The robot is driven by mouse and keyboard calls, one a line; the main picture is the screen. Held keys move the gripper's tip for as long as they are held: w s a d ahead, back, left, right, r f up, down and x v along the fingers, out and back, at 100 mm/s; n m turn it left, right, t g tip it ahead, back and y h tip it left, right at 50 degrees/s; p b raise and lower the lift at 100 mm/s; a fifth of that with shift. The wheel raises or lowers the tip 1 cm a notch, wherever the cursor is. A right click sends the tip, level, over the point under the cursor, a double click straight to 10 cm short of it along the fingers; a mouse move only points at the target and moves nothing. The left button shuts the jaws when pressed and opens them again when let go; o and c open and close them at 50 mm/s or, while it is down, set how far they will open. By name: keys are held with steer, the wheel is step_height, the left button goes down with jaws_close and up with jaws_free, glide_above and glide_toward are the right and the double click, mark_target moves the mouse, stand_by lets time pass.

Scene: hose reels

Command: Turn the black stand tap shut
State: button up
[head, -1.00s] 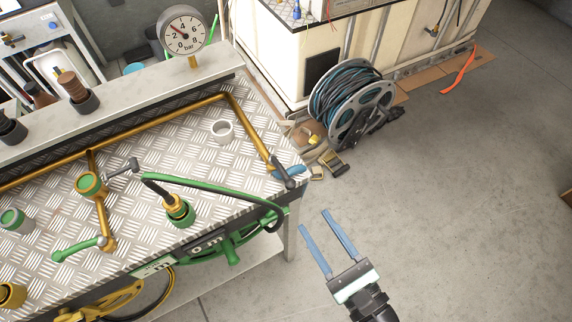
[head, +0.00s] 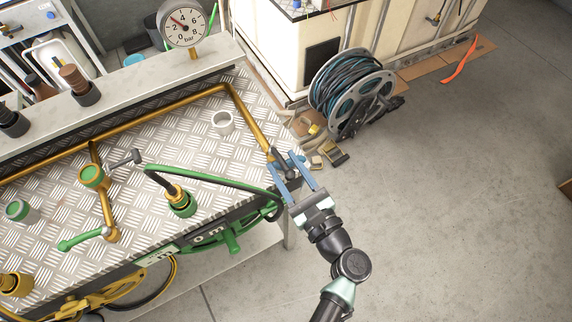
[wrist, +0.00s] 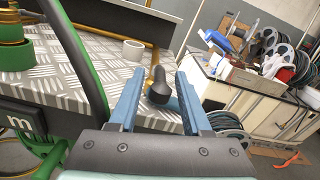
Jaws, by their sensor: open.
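The black stand tap (head: 284,165) is at the right corner of the tread-plate bench, at the end of a brass pipe. Its dark lever also shows in the wrist view (wrist: 158,88), standing up between the finger lines. My gripper (head: 281,161) is open, with its two blue fingers pointing at the bench corner, one on each side of the lever. In the wrist view my gripper (wrist: 159,73) has a gap on both sides of the lever. I cannot tell whether a finger touches it. The tap's base is partly hidden.
A grey-handled tap (head: 125,158) and a green-handled tap (head: 80,240) stand farther left on the bench. A green hose (head: 215,183) arches near the front edge. A white ring (head: 222,122) lies behind.

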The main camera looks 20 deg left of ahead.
jaws_close()
stand_by(1.4)
